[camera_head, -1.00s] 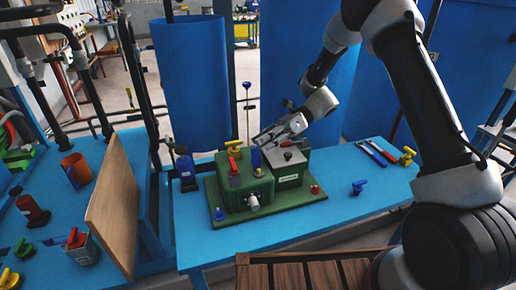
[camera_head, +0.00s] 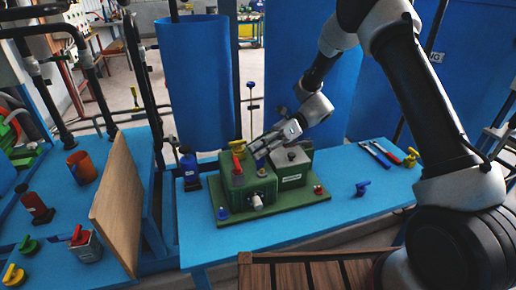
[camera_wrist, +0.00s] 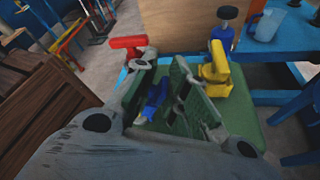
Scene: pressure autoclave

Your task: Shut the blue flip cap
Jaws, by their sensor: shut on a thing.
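The blue flip cap (camera_head: 260,156) is on top of the green box (camera_head: 248,187), just right of a red lever (camera_head: 238,164). My gripper (camera_head: 258,148) is at the cap and hides part of it. I cannot tell the cap's exact tilt. The red lever (camera_wrist: 128,43) and a yellow handle (camera_wrist: 216,64) stand beyond the fingers in the wrist view.
The box stands on a green base (camera_head: 285,212) on a blue table (camera_head: 340,200). A blue bottle (camera_head: 188,168) stands at the left. Tools (camera_head: 376,154) and a blue valve (camera_head: 362,188) lie to the right.

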